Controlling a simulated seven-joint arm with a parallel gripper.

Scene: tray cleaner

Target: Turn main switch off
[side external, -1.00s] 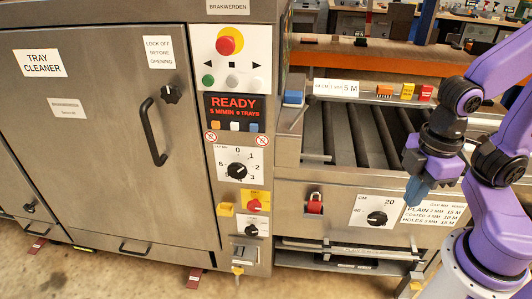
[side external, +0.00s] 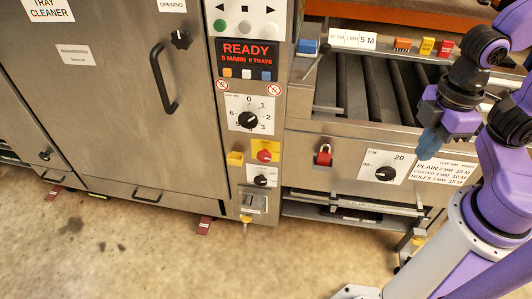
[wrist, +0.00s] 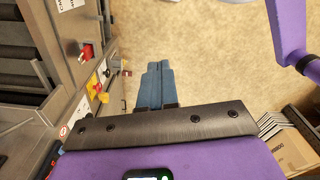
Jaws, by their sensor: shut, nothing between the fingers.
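The likely main switch is a red rotary knob (side external: 264,156) on a yellow plate, low on the tray cleaner's narrow control panel. Its lettering is too small to read.
A black knob (side external: 261,180) sits just below the switch and a yellow box (side external: 235,159) at its left. A numbered dial (side external: 247,120) is above. The floor in front is clear.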

